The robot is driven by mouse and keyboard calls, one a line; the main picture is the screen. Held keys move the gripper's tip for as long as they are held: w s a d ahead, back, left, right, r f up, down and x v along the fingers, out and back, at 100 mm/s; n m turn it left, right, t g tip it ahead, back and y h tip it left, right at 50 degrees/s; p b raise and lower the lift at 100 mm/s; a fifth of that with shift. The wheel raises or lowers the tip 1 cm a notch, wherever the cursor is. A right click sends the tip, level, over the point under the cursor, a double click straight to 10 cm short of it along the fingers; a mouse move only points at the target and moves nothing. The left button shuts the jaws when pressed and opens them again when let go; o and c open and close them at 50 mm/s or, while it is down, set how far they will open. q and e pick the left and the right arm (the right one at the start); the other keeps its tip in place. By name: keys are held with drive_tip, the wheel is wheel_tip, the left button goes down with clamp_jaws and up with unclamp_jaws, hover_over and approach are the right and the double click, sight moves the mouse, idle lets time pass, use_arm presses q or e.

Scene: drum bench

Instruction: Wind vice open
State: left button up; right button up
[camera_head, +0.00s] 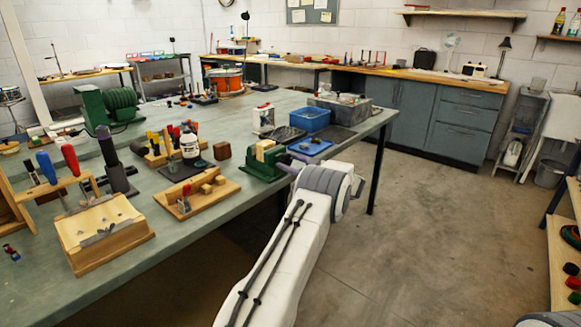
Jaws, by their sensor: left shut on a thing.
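The green vice (258,168) stands at the front edge of the green-topped bench (215,205). Pale wooden pieces (265,147) show at the top of its jaws; the width of the gap is too small to tell. My left arm reaches up from the bottom of the view, and my left gripper (288,165) is at the vice's right-hand end, where the handle is. It is shut on the vice handle, but my own wrist hides most of the handle and fingertips. My right gripper is not in view.
Close to the vice are a brown block (223,151), a white bottle (190,147), a blue tray (310,146) and a blue bin (310,120). A wooden fixture (198,194) lies to the left. The floor (430,230) right of the bench is clear.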

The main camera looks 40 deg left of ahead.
use_arm(q)
drive_tip(key=n+b, duration=0.3)
drive_tip(key=shift+f+n, duration=0.25)
drive_tip(key=shift+n, duration=0.15)
drive_tip(key=n+b, duration=0.3)
drive_tip(key=shift+n, duration=0.3)
drive_tip(key=n+b, duration=0.8)
drive_tip(key=n, duration=0.1)
drive_tip(key=shift+s+f+b, duration=0.1)
drive_tip(key=shift+b, duration=0.25)
drive_tip(key=n+b, duration=0.4)
drive_tip(key=n, duration=0.1)
drive_tip(key=shift+n+b, duration=0.3)
drive_tip(key=n+b, duration=0.3)
drive_tip(key=n, duration=0.1)
drive_tip(key=shift+a+n, duration=0.1)
drive_tip(key=shift+n, duration=0.3)
drive_tip(key=o, duration=1.4)
drive_tip(key=shift+a, duration=0.1)
drive_tip(key=shift+c, duration=0.2)
drive_tip(key=shift+d, duration=0.2)
